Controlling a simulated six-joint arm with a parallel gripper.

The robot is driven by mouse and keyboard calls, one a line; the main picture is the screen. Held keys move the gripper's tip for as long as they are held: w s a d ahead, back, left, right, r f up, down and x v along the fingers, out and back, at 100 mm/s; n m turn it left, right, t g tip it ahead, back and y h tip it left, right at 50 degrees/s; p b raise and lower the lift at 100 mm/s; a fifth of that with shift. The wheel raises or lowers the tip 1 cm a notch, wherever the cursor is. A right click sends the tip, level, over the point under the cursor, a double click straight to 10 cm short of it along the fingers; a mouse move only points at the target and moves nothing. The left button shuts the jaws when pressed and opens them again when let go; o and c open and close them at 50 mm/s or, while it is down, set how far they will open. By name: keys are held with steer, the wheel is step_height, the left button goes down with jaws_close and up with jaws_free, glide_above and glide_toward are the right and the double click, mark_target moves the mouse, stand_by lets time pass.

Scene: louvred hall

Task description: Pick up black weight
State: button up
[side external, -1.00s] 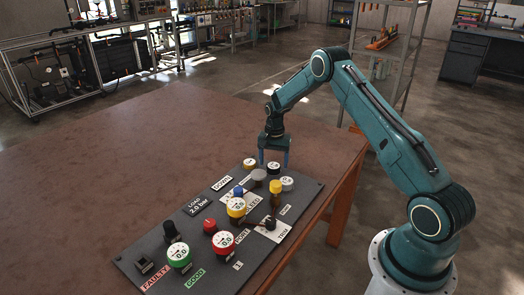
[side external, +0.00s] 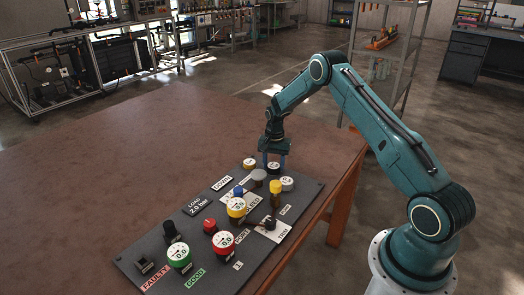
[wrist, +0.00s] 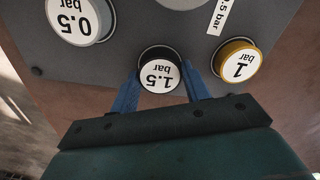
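The black weight (wrist: 160,72) has a white top marked 1.5 bar. In the side external view the black weight (side external: 273,165) stands at the far end of the dark panel. My gripper (side external: 276,162) is lowered over it, pointing down. In the wrist view the blue fingers of my gripper (wrist: 161,76) stand on either side of the weight, very close to its rim. The fingers look open around it; contact is not clear. The lower part of the weight is hidden.
A yellow-rimmed weight (wrist: 238,60) marked 1 bar and a grey weight (wrist: 80,20) marked 0.5 bar flank the black one. The dark panel (side external: 200,240) carries several gauges, knobs and labels. The brown table (side external: 100,150) is clear to the left.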

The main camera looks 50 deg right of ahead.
steer(key=shift+r, duration=0.1)
steer(key=shift+c, duration=0.4)
steer(key=shift+r, duration=0.4)
step_height(320, 180, up, 19)
steer(key=shift+r, duration=0.1)
stand_by(0.6)
step_height(320, 180, up, 5)
glide_above(259, 173)
step_height(259, 173, down, 15)
steer(key=shift+a+f, duration=0.1)
steer(key=shift+f, duration=0.1)
stand_by(0.6)
steer(key=shift+f, duration=2.15)
steer(key=shift+f, duration=0.15)
